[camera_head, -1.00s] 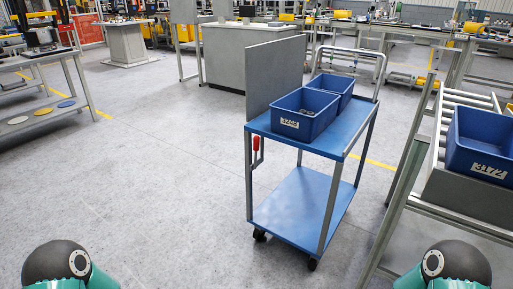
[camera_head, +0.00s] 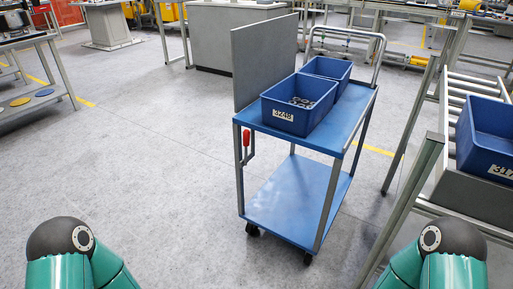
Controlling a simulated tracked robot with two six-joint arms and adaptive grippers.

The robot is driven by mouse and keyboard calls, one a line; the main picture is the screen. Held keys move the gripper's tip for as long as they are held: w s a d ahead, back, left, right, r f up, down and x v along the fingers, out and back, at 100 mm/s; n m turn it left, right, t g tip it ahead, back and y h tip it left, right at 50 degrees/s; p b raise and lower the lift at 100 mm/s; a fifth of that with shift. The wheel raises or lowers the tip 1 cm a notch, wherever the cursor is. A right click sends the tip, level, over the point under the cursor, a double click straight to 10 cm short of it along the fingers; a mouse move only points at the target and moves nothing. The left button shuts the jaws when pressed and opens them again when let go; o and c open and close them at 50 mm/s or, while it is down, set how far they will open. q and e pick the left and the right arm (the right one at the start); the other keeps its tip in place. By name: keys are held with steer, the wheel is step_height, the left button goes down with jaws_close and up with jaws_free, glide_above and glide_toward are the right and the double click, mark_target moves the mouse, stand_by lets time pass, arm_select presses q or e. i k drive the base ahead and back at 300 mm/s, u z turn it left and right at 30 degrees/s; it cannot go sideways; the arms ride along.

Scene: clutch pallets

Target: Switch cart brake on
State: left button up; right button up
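The blue two-shelf cart (camera_head: 290,208) stands on the grey floor right of centre, ahead of me. Its brake lever, with a red handle (camera_head: 246,138), hangs on the cart's left front post below the top shelf. The handle looks upright. Two blue bins stand on the top shelf; the near bin (camera_head: 296,118) is labelled 3248 and holds small metal parts, and the far bin (camera_head: 328,69) is behind it. Only the green and dark upper links of my two arms show at the bottom corners. Both grippers are out of view.
A grey panel (camera_head: 264,62) rises at the cart's left side. A roller conveyor (camera_head: 465,90) with a blue bin (camera_head: 485,140) stands close on the right, its metal frame near the cart. A table (camera_head: 30,75) stands at the far left. The floor left of the cart is clear.

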mark_target(246, 133)
steer(key=z, duration=0.2)
steer(key=k, duration=0.6)
steer(key=u, duration=0.05)
steer(key=i, duration=1.6)
steer(key=u, duration=0.3)
